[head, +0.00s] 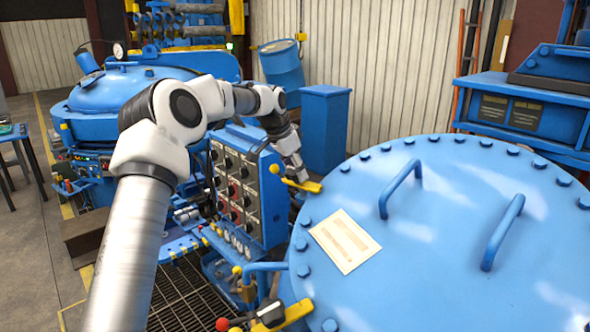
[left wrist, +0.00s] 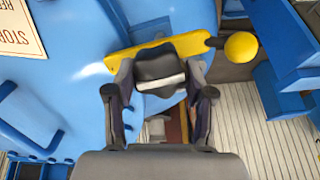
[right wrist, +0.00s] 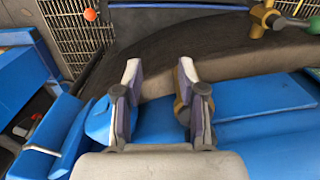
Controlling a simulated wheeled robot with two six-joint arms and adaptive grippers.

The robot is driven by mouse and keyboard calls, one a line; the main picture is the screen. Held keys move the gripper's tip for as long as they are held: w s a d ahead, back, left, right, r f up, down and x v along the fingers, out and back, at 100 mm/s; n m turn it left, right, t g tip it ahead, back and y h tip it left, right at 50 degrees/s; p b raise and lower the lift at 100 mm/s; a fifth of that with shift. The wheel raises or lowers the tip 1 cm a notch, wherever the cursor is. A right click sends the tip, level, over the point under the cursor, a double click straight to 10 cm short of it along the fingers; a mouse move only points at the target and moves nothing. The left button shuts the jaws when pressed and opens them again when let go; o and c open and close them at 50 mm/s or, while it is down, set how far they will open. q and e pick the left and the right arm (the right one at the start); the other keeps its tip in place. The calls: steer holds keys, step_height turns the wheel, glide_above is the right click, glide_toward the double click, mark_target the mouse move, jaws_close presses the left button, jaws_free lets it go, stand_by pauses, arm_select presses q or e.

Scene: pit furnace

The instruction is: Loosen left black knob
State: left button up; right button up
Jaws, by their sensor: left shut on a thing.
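The black knob (left wrist: 158,65) shows between the fingers of my left gripper (left wrist: 158,84) in the left wrist view. It sits on a flat yellow bar (left wrist: 188,46) at the blue lid's rim. My left gripper is shut on this knob. In the head view, my left gripper (head: 298,176) comes down onto the yellow bar (head: 306,186), and the knob is hidden there. Another black knob (head: 270,314) sits by a second yellow bar (head: 297,311) at the bottom. My right gripper (right wrist: 160,72) is open, with its fingers apart above blue and dark surfaces.
The large round blue lid (head: 450,260) has bolts around its rim and two raised handles (head: 400,188). A control box (head: 236,190) with several knobs stands left of the lid, close to my left arm. A yellow ball (left wrist: 242,46) is near the left gripper.

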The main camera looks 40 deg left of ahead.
arm_select(q)
steer(key=shift+f+n, duration=0.15)
steer(key=shift+n, duration=0.25)
steer(key=n, duration=0.2)
steer(key=shift+n, duration=0.4)
steer(key=n, duration=0.4)
steer(key=shift+s+a+f, duration=0.1)
steer(key=n, duration=0.4)
steer(key=shift+s+a+f+n, duration=0.1)
steer(key=shift+n, duration=1.7)
